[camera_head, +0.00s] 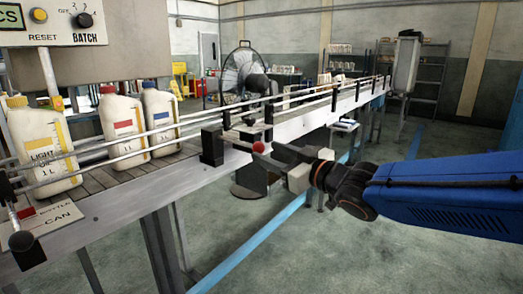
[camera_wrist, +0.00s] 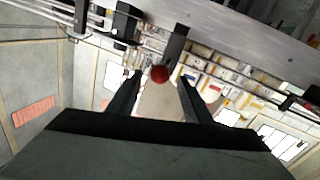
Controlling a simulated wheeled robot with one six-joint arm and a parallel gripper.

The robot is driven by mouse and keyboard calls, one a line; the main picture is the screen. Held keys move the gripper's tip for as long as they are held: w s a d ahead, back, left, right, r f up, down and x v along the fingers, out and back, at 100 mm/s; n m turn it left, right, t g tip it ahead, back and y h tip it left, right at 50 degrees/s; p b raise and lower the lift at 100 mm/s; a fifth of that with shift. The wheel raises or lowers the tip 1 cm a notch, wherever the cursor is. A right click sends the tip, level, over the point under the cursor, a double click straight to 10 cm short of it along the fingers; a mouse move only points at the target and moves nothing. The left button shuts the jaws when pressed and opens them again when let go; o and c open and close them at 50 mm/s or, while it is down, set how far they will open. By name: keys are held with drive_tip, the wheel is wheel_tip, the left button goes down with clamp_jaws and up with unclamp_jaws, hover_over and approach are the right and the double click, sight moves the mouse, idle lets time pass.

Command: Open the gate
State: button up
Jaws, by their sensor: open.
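The gate's lever ends in a red ball knob (camera_head: 258,147) at the near side of the conveyor, beside a black block (camera_head: 212,146) on the rail. The red knob also shows in the wrist view (camera_wrist: 160,74), between the tips of my two fingers. My gripper (camera_head: 276,153) is open, level with the knob and just to its right in the head view. In the wrist view, my gripper (camera_wrist: 160,84) has a finger on each side of the knob with gaps visible. I cannot tell whether the knob is inside the jaws or just past the tips.
Bottles with yellow (camera_head: 38,150), red (camera_head: 124,127) and blue (camera_head: 161,118) labels stand on the conveyor (camera_head: 110,190) at left, behind metal guide rails. A control panel (camera_head: 62,22) is at top left. A fan (camera_head: 243,72) and shelves stand behind. Open floor lies at right.

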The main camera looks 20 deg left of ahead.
drive_tip(key=v, duration=1.2)
drive_tip(key=w+d+f+m+t+h, duration=0.1)
drive_tip(key=d+f+m+h, duration=0.25)
drive_tip(key=d, duration=0.45)
drive_tip(key=w+d+f+m+t+h, duration=0.1)
drive_tip(key=d+f+m+h, duration=0.3)
drive_tip(key=d, duration=0.5)
drive_tip(key=w+d+f+m+t+h, duration=0.1)
drive_tip(key=d+f+m+h, duration=0.1)
drive_tip(key=d+h, duration=0.5)
drive_tip(key=s+d+f+m+g, duration=0.2)
drive_tip(key=s+d+f+g, duration=0.2)
drive_tip(key=s, duration=0.6)
drive_tip(key=s+d+f+m+g, duration=0.2)
drive_tip(key=s+d+f+g, duration=0.2)
drive_tip(key=s+f, duration=0.5)
drive_tip(key=shift+s+d, duration=0.45)
drive_tip(key=shift+d, duration=0.2)
drive_tip(key=shift+f+h, duration=0.15)
drive_tip(key=shift+h, duration=0.1)
